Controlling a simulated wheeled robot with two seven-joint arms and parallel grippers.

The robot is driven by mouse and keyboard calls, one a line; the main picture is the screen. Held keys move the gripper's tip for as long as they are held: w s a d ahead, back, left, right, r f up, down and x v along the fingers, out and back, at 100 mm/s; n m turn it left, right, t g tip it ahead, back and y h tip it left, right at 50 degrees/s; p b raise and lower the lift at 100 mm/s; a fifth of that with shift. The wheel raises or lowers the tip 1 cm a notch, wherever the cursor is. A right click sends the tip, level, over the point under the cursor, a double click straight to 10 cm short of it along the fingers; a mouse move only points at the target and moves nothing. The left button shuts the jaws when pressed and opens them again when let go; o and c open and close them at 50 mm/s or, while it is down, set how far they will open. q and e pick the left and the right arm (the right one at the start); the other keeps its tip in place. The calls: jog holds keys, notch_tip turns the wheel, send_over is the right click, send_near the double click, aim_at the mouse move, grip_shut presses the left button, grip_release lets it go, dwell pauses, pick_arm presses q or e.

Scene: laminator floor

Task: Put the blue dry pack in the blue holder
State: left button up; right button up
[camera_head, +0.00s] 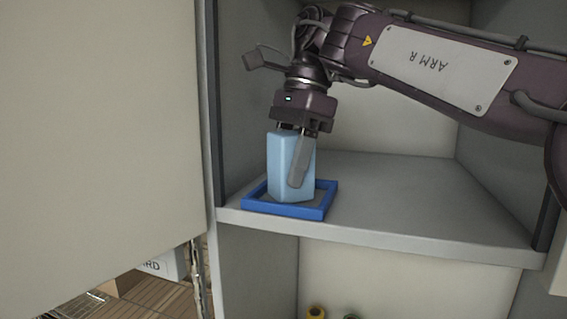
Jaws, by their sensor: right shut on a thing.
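The blue dry pack (278,170) is a light blue upright block in the head view. My right gripper (292,178) comes down from above and is shut on it, with one finger showing across its front right side. The blue holder (289,210) is a darker blue square frame at the front left of the shelf. The pack stands within the frame's outline; whether its bottom touches the holder's floor I cannot tell. The pack's back side is hidden. My left gripper is not in view.
The grey shelf (430,205) is bare to the right of the holder. Cabinet walls close it in at left, back and right. A large pale panel (100,120) stands at the left.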

jog(key=shift+w+d+f, duration=0.25)
jog(key=shift+d+f, duration=0.05)
jog(key=o, duration=1.2)
jog(key=shift+w+d, duration=0.1)
jog(key=shift+w, duration=0.2)
jog(key=shift+s+a+r, duration=0.1)
jog(key=shift+s+a, duration=0.15)
jog(key=shift+s, duration=0.1)
jog(key=shift+w+d, duration=0.1)
